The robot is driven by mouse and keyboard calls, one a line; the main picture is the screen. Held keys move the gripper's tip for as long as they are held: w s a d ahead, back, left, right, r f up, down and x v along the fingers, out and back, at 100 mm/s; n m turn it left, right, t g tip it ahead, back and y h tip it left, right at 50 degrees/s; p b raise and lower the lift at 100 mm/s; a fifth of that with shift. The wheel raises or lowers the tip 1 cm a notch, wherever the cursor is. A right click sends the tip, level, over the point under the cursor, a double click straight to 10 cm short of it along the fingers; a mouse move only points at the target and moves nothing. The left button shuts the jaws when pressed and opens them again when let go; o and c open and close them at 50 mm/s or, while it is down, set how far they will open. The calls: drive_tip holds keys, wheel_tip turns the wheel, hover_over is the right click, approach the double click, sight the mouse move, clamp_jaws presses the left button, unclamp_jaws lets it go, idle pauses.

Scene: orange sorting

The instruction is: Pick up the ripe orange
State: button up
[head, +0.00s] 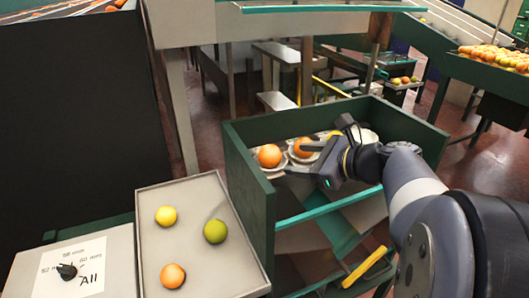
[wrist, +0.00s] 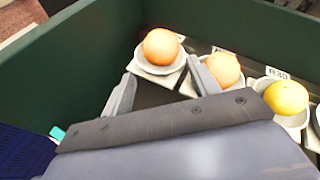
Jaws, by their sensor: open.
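An orange fruit (head: 269,156) sits in a white cup inside the green-walled box; it also shows in the wrist view (wrist: 161,46). A second orange fruit (head: 303,148) sits in the cup to its right and also shows in the wrist view (wrist: 223,69), partly hidden by my right finger. A yellow-orange fruit (wrist: 286,97) sits in a third cup. My gripper (head: 296,161) is inside the box, open and empty. In the wrist view its fingers (wrist: 163,72) are spread just short of the first orange's cup, with no visible contact on that fruit.
The box's green walls (head: 249,186) stand close around the gripper. At left, a grey tray (head: 205,264) holds a yellow fruit (head: 166,216), a green fruit (head: 215,231) and an orange one (head: 172,275). A knob panel (head: 110,272) labelled "All" is beside it.

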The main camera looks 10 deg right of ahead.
sight(278, 155)
drive_tip(key=p+x, duration=0.1)
drive_tip(key=x, duration=0.7)
drive_tip(key=shift+w+a+r, duration=0.1)
drive_tip(key=shift+r, duration=0.05)
drive_tip(key=c, duration=0.7)
wheel_tip(278, 155, up, 10)
drive_tip(key=shift+f+p, duration=0.1)
drive_tip(key=shift+p, duration=0.4)
